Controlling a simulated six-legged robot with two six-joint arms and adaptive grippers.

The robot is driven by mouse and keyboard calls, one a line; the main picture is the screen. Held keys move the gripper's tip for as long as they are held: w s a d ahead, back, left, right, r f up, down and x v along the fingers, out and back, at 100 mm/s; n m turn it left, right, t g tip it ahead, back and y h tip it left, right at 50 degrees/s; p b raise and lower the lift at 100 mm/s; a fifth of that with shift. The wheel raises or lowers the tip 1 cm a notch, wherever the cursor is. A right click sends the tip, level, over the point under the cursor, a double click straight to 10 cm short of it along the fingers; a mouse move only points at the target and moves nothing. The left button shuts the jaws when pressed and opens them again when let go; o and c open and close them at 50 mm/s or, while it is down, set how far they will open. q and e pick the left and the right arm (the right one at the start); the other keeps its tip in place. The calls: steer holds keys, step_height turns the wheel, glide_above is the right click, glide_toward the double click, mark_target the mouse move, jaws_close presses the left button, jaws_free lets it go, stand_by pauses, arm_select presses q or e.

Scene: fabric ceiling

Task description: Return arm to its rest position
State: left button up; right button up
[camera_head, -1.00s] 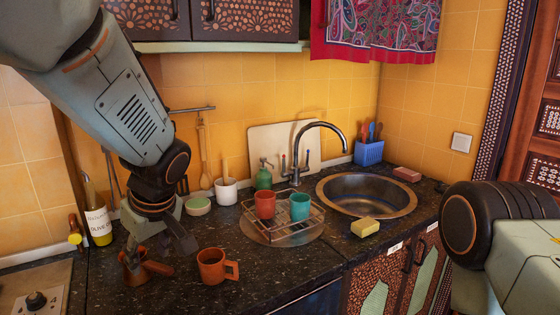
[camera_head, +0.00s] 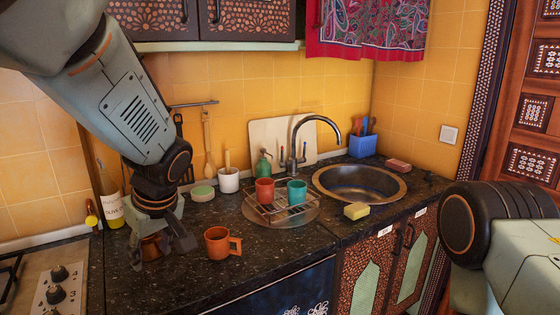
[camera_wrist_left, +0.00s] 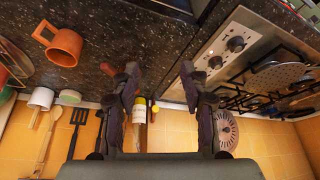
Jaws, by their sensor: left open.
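My left arm comes in from the upper left in the head view. Its gripper (camera_head: 164,250) points down over the left part of the dark counter (camera_head: 255,265). In the left wrist view its two fingers (camera_wrist_left: 160,68) are wide apart, with nothing held between them.
An orange mug (camera_head: 222,243) stands close to the right of the left gripper. An oil bottle (camera_head: 110,205) and stove (camera_head: 60,285) are to the left. A wire rack (camera_head: 280,212) with two cups, a yellow sponge (camera_head: 356,211) and the sink (camera_head: 360,184) are further right.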

arm_select(q)
step_height(320, 180, down, 9)
steer(key=w+d+m+t+h+b, duration=0.2)
steer(key=d+m+t+h, duration=0.1)
steer(key=m, duration=0.5)
steer(key=s+f+m+b, duration=0.25)
steer(key=s+f, duration=0.65)
steer(key=f, duration=0.5)
steer(key=s+a+f+g+b, duration=0.1)
steer(key=s+f+g+b, duration=0.2)
steer(key=s+f, duration=0.7)
steer(key=s+a+f+g+b, duration=0.1)
steer(key=s+f+g+b, duration=0.1)
steer(key=s+f, duration=0.7)
steer(key=s+b, duration=0.1)
steer(key=s, duration=0.6)
steer(key=shift+a+f+g+h, duration=0.25)
steer(key=shift+f+g+h, duration=0.1)
steer(key=shift+g+h, duration=0.05)
arm_select(e)
step_height(320, 180, down, 11)
steer(key=shift+r, duration=0.2)
arm_select(q)
steer(key=shift+s, duration=0.2)
